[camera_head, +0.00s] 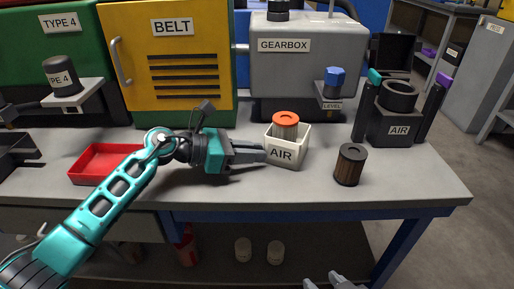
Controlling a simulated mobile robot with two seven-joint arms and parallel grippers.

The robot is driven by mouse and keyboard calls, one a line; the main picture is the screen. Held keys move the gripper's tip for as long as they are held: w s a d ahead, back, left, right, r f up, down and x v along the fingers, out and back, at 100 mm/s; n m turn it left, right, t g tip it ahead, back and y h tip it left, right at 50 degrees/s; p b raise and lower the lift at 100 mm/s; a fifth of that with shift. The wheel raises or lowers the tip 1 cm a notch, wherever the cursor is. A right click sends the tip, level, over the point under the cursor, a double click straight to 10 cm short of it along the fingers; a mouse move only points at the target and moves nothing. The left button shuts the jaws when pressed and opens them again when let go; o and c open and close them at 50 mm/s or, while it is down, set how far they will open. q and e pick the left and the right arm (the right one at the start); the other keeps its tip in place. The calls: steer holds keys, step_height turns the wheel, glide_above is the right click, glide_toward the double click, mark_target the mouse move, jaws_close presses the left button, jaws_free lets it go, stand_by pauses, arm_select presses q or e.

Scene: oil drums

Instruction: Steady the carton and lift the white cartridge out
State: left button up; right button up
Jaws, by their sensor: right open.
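The white carton (288,156), labelled AIR, stands upright on the grey bench. In it stands a cartridge with an orange top (286,118) and pale brownish sides; its lower part is hidden by the carton walls. My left gripper (262,155) reaches in from the left, its fingertips at the carton's left side. I cannot tell whether they touch it or how far apart they are. My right gripper (336,283) is open and empty at the bottom edge, below and in front of the bench, only partly in view.
A dark brown cartridge (350,165) stands right of the carton. A dark AIR housing (393,122) stands behind it, its lid raised. A red tray (101,162) lies at the left. The gearbox (296,60) and yellow belt cabinet (169,60) stand behind. The bench's front right is clear.

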arm_select(q)
jaws_close()
steer(key=shift+c, duration=0.7)
jaws_free()
steer(key=o, duration=1.5)
